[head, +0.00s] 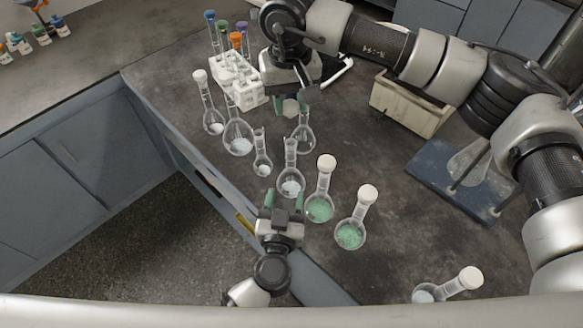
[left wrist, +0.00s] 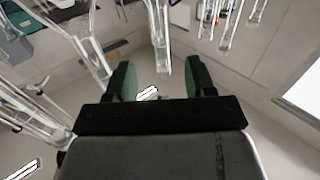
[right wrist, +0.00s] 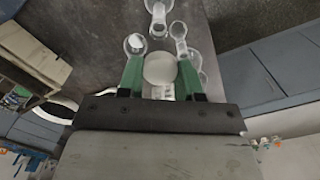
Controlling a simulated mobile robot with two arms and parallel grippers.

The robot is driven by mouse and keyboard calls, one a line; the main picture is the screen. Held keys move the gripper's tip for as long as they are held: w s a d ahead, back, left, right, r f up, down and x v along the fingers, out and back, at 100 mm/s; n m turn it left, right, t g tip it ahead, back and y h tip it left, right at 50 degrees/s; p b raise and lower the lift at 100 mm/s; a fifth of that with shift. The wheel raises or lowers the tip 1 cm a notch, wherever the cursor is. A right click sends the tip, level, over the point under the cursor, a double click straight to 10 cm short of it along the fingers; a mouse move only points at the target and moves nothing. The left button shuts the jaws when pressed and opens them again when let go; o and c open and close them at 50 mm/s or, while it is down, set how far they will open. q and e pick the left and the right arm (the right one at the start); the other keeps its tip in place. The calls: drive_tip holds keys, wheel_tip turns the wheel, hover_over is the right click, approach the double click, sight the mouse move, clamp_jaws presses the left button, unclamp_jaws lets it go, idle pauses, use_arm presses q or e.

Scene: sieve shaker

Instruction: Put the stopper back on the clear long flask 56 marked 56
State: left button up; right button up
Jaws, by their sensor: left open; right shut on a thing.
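My right gripper (head: 290,104) is shut on a pale stopper (right wrist: 160,68), which shows as a round disc between the green fingers in the right wrist view. In the head view it is above and slightly left of a clear flask (head: 304,138). My left gripper (head: 283,198) is open and empty, just in front of another clear flask (head: 290,186) with no stopper. Its spread green fingers (left wrist: 157,82) show in the left wrist view, with glass necks beyond them. A smaller clear flask (head: 262,164) also lacks a stopper. I cannot read the mark 56 on any flask.
White-stoppered flasks with green contents (head: 320,208) (head: 350,235) stand right of my left gripper. Other flasks (head: 213,122) stand at left by a white rack (head: 240,85). A cream bin (head: 408,108) and blue stand (head: 450,185) are at right.

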sight(292, 155)
use_arm(q)
drive_tip(key=w, duration=0.4)
drive_tip(key=w+d, duration=0.1)
drive_tip(key=w, duration=0.7)
drive_tip(key=shift+w+d+f, duration=0.1)
drive_tip(key=shift+w+d, duration=0.15)
drive_tip(key=shift+d, duration=0.05)
drive_tip(key=shift+c, duration=0.3)
clamp_jaws()
